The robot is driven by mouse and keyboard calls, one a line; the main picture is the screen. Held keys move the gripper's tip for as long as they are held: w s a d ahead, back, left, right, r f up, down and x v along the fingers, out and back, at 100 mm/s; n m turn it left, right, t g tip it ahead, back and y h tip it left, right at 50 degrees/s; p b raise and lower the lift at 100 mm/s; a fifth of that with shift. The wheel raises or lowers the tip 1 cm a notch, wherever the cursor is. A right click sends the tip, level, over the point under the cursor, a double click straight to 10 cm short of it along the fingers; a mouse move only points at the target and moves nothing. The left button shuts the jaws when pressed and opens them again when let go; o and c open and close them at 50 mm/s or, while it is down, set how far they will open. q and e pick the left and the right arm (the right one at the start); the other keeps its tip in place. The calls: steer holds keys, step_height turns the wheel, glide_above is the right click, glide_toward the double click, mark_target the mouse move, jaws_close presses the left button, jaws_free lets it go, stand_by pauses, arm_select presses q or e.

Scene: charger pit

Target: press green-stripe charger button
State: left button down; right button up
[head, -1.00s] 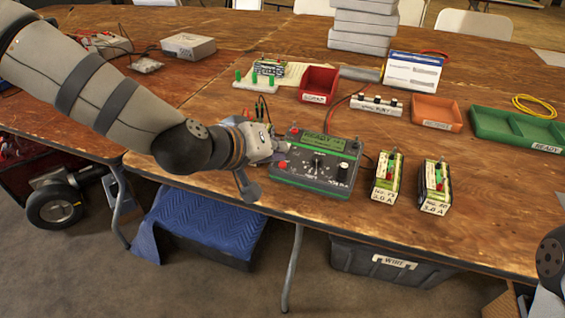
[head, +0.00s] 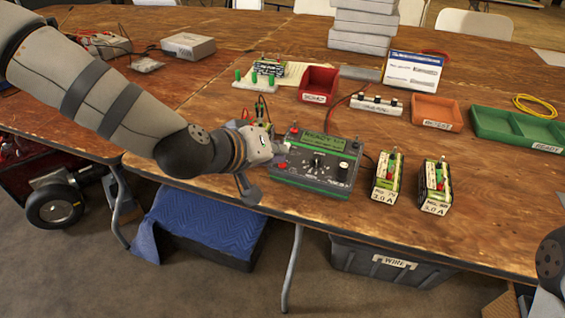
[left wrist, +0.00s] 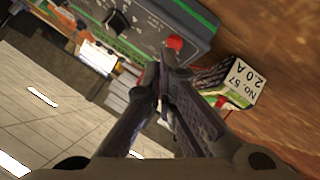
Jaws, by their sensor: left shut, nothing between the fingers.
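The charger (head: 325,176) is a dark grey box with a green stripe (head: 312,188) along its lower front edge. It has a display, a central dial, a black knob and a red button (head: 283,166) at the front left of its panel. In the left wrist view, the shut fingertips (left wrist: 165,72) point towards a red button (left wrist: 175,43) on the charger; I cannot tell any contact. My right gripper is not in view.
Behind are a red bin (head: 318,84), an orange bin (head: 437,111), a green tray (head: 520,130) and a white terminal strip (head: 376,105). Thin leads lie behind the charger.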

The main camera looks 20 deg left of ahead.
mark_target(276, 170)
arm_select(q)
steer(key=shift+f, duration=0.4)
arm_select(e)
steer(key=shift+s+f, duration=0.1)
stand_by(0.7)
arm_select(q)
steer(key=shift+r+p, duration=0.5)
steer(key=shift+r, duration=0.45)
steer(key=shift+s+f, duration=0.1)
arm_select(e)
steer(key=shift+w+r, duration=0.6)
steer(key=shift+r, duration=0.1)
arm_select(q)
steer(key=r+p, duration=0.2)
steer(key=r, duration=0.1)
steer(key=shift+s+r, duration=0.2)
steer(key=shift+r, duration=0.1)
steer(key=shift+s+r+p, duration=0.25)
steer(key=shift+r+p, duration=0.25)
steer(key=shift+r, duration=0.1)
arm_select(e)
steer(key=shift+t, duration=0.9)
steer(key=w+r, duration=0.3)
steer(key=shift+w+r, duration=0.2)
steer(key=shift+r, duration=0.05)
